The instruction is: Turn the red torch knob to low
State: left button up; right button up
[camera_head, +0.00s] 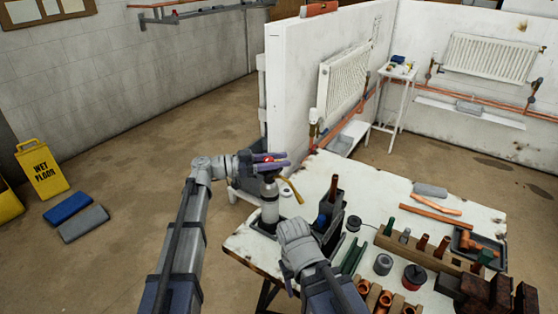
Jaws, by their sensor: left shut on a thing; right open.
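The torch (269,200) stands upright at the left end of the white workbench, with a grey cylinder body and a curved brass tube (292,188) reaching out to the right of its head. A small red knob (268,159) shows at its top. My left gripper (277,161) is at the torch head, its purple fingers shut on the red knob and partly hiding it. The knob's setting is too small to read. My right gripper (294,234) is lower, in front of the torch and over the bench's near left part; its fingers are hard to make out, and it holds nothing visible.
A dark tool caddy (330,232) stands just right of the torch. A wooden rack (430,252) with several fittings, pipes and tins crowds the bench's right side. A white partition (292,90) with a radiator (343,82) rises behind. A yellow wet floor sign (41,168) stands left.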

aim_at(271, 158)
pick_arm(q)
grip_shut()
jog(key=shift+n+t, duration=0.3)
jog(key=shift+t, duration=0.2)
jog(key=n+t+y, duration=0.1)
jog(key=n+t, duration=0.1)
jog(key=n+t+y, duration=0.2)
jog(key=t, duration=0.1)
jog(key=w+n+t+y, duration=0.1)
jog(key=t, duration=0.1)
jog(key=shift+a+n+t, duration=0.3)
jog(key=shift+n+t, duration=0.1)
jog(key=n+t+y, duration=0.1)
jog(key=y, duration=0.1)
jog(key=n+t+y, duration=0.2)
jog(key=w+a+n+t+y, duration=0.1)
jog(key=n+y, duration=0.1)
jog(key=y, duration=0.1)
jog(key=shift+w+a+t, duration=0.1)
jog(key=shift+t, duration=0.2)
jog(key=shift+a+n+y, duration=0.1)
jog(key=shift+n+y, duration=0.2)
jog(key=shift+y, duration=0.1)
